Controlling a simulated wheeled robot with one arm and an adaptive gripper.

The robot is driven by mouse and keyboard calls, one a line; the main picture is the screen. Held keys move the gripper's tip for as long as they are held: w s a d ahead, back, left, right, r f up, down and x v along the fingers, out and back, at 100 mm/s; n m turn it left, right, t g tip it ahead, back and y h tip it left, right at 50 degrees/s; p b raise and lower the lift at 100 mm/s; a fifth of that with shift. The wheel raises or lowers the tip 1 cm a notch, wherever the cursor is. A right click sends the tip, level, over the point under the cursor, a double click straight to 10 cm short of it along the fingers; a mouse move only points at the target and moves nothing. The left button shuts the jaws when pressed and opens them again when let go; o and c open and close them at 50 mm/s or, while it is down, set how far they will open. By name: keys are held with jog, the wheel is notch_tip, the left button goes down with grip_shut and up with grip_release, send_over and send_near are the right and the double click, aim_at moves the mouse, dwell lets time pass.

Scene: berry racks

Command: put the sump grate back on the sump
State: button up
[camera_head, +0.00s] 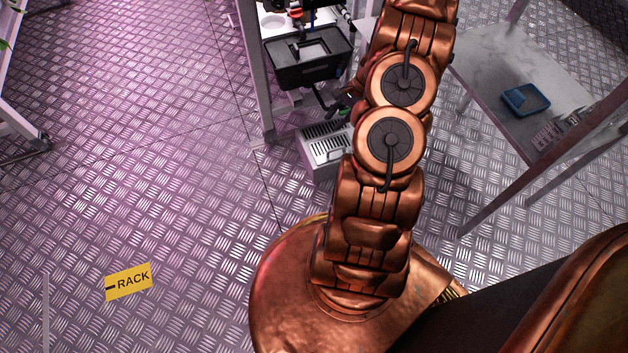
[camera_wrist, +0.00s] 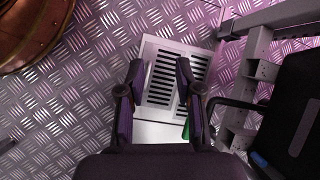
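The sump is a pale box (camera_head: 318,170) on the floor, beside the rack leg and partly behind my arm in the head view. The sump grate (camera_head: 325,131) is a light panel with rows of dark slots, at the top of the box. In the wrist view the grate (camera_wrist: 163,78) lies beyond my fingers, with a plain pale surface (camera_wrist: 165,133) nearer the camera. I cannot tell if the grate sits flush. My gripper (camera_wrist: 159,66) is open, its two dark fingers apart over the grate with nothing visibly held. In the head view my arm mostly hides the gripper.
A metal rack post (camera_head: 256,75) and a black tub (camera_head: 308,60) stand close to the sump. A small green item (camera_wrist: 186,131) shows beside the right finger. A grey table (camera_head: 520,65) with a blue tray (camera_head: 525,99) is at right.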

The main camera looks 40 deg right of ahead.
jog(key=s+a+r+n+g+h, duration=0.15)
jog(key=a+r+n, duration=0.35)
jog(key=a+r, duration=0.6)
jog(key=s+a+r+n+g, duration=0.3)
jog(key=a+r+n, duration=0.2)
jog(key=a+r, duration=0.6)
jog(key=s+a+r+n+g+h, duration=0.1)
jog(key=s+a+r+n+h, duration=0.1)
jog(key=s, duration=0.8)
jog(key=s+a+r+n+h, duration=0.2)
jog(key=s+a+n, duration=0.4)
jog(key=s, duration=0.4)
jog(key=shift+s+a+r+g, duration=0.4)
jog(key=shift+a+r, duration=0.3)
jog(key=shift+r, duration=0.2)
jog(key=w+a+r+n+t+p, duration=0.1)
jog(key=w+a+r+p, duration=0.15)
jog(key=r+p, duration=0.5)
jog(key=w+a+r+n+t+p, duration=0.1)
jog(key=w+r+n+p, duration=0.15)
jog(key=r+p, duration=0.45)
jog(key=s+d+r+m+p, duration=0.1)
jog(key=d+r+p, duration=0.1)
jog(key=r+p, duration=0.9)
jog(key=s+d+r+m+p, duration=0.1)
jog(key=s+r+m+p, duration=0.1)
jog(key=r+p, duration=0.9)
jog(key=shift+s+d+r, duration=0.2)
jog(key=shift+d+r, duration=0.15)
jog(key=shift+r, duration=0.55)
